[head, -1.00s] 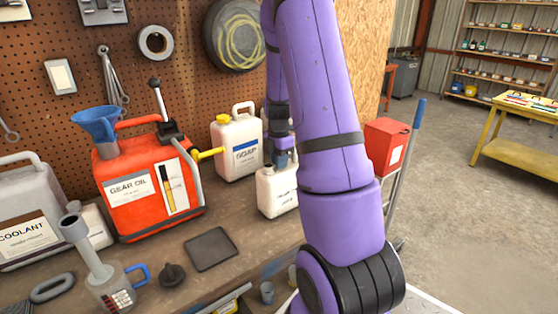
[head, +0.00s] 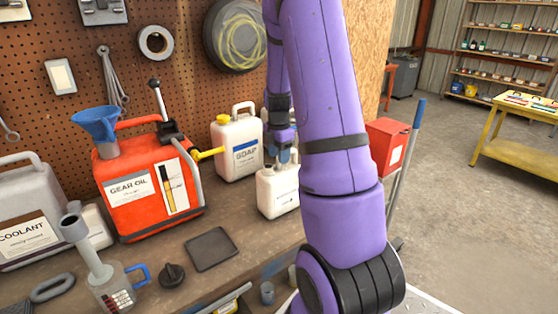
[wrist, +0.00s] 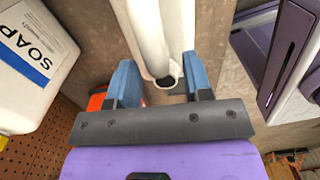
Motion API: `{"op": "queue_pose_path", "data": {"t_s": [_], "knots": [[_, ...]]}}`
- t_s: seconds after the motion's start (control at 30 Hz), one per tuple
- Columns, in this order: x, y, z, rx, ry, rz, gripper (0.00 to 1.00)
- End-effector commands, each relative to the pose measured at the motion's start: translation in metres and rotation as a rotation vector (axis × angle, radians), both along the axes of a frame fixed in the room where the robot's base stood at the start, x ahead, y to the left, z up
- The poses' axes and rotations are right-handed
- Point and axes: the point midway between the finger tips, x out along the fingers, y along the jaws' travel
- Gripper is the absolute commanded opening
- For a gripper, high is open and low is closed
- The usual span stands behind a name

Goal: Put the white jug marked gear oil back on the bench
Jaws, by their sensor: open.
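A small white jug (head: 276,192) stands upright at the right end of the workbench (head: 232,222), partly behind my arm. No gear oil wording on it can be read here. My gripper (head: 284,154) is just above the jug's top, pointing down. In the wrist view my gripper (wrist: 160,84) is open, with its two blue fingers on either side of the jug's white handle (wrist: 150,35). Gaps show between the handle and the fingers. The words GEAR OIL show on a red can (head: 135,192) further left on the bench.
A white SOAP jug (head: 237,148) stands close behind and left of the small jug; it also shows in the wrist view (wrist: 30,60). A grey coolant can (head: 25,200), a measuring jug (head: 115,290) and a dark flat pad (head: 211,249) lie further left. A red box (head: 386,145) is beyond my arm.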

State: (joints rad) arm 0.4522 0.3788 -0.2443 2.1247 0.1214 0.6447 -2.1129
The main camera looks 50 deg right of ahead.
Motion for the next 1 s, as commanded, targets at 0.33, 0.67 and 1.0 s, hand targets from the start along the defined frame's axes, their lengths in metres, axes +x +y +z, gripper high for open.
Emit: {"op": "queue_pose_path", "data": {"t_s": [0.33,0.67,1.0], "knots": [[0.001,0.001,0.070,-0.003,-0.003,0.000,0.46],[0.001,0.007,0.100,-0.002,-0.008,-0.014,0.46],[-0.017,0.105,0.167,0.005,-0.139,-0.332,0.46]]}}
